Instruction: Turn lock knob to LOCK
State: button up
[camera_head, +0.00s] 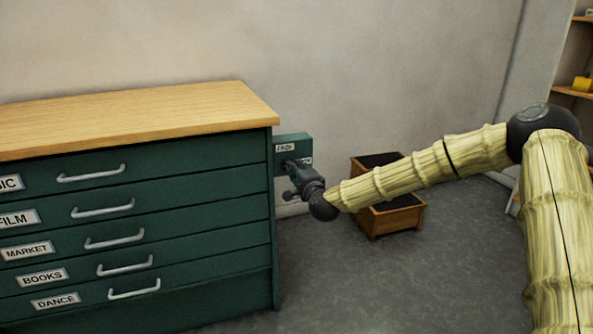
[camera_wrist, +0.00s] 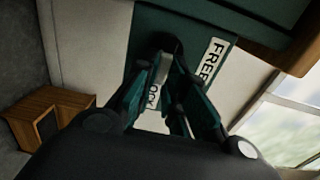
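The dark green lock box (camera_head: 293,139) is on the right side of the cabinet, near its top. It carries a FREE label (camera_wrist: 213,60) and a LOCK label (camera_wrist: 152,97), partly hidden by my fingers in the wrist view. The lock knob (camera_wrist: 163,70) shows as a light grey bar between my fingertips, pointing roughly toward the LOCK label. My gripper (camera_head: 292,165) is at the front of the box, and its fingers (camera_wrist: 161,76) close in on both sides of the knob. In the head view my gripper hides the knob.
The green drawer cabinet (camera_head: 190,194) with a wooden top stands at the left, its handles facing front. A wooden planter box (camera_head: 395,221) is on the floor behind my arm. A shelf (camera_head: 574,92) stands at the far right. The grey floor in front is clear.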

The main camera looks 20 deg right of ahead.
jog(key=o, duration=0.4)
jog(key=shift+d+f, duration=0.1)
jog(key=shift+d, duration=0.1)
jog(key=shift+o, duration=0.2)
jog(key=shift+a, duration=0.15)
jog(key=s, duration=1.2)
jog(key=shift+d, duration=0.2)
